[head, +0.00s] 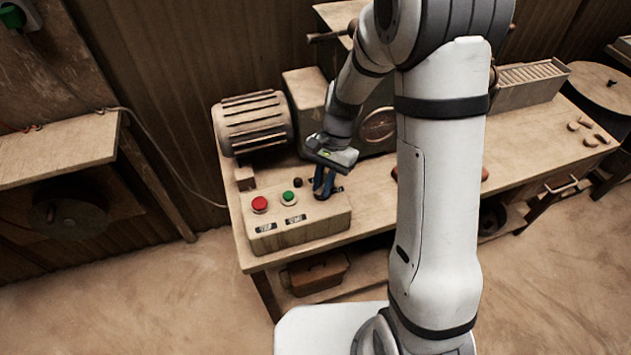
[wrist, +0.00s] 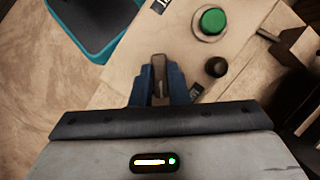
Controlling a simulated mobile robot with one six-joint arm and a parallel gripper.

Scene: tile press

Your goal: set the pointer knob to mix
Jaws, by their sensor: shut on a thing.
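The pointer knob (wrist: 159,88) shows in the wrist view between the two blue fingers of my gripper (wrist: 158,85). The fingers are shut on it, one on each side. In the head view my gripper (head: 324,182) reaches down to the right part of the control box (head: 300,225), and it hides most of the knob there. A small dark label lies beside the knob, and its lettering is too small to read. I cannot tell which setting the knob points to.
A red button (head: 260,204) and a green button (head: 289,198) sit left of my gripper on the box. A small black knob (wrist: 216,67) is close to the fingers. A ribbed motor (head: 253,122) stands behind the box on the bench (head: 375,205). My arm hides part of the bench.

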